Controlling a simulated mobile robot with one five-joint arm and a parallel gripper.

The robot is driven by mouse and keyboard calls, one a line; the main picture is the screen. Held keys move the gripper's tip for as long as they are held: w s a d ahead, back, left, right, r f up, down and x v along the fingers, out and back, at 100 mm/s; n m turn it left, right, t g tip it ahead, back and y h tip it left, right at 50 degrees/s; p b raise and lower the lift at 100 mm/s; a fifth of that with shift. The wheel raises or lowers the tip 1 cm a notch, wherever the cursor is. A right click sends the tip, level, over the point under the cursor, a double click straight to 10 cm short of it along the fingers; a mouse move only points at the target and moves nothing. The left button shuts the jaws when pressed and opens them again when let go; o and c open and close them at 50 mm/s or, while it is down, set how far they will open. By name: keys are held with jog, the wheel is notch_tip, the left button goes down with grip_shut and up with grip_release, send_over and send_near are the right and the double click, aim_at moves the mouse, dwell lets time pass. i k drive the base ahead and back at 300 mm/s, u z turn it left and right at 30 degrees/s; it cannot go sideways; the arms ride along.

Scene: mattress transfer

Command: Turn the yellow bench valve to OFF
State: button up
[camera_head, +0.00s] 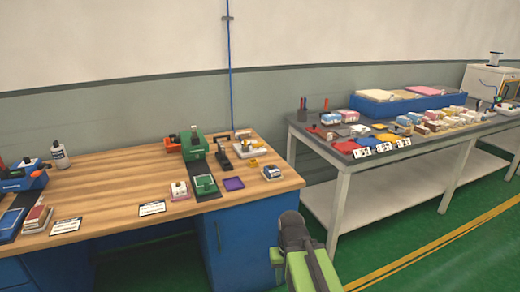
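A small yellow piece (254,163), which looks like the yellow bench valve, is on the right part of the wooden bench (120,177). It is too small to read any ON or OFF mark or to tell how its handle is turned. My green and dark grey arm rises at the bottom centre, in front of the bench's right end and apart from the yellow piece. My gripper's fingers cannot be made out at the arm's dark end, so whether it is open or shut does not show.
A grey-topped table (330,152) with bins, boxes and cards stands to the right. Green floor (400,247) is clear at the lower right.

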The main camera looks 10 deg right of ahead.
aim_at(258, 145)
jog(key=z, duration=0.35)
jog(key=i, duration=1.05)
jog(key=u, duration=0.25)
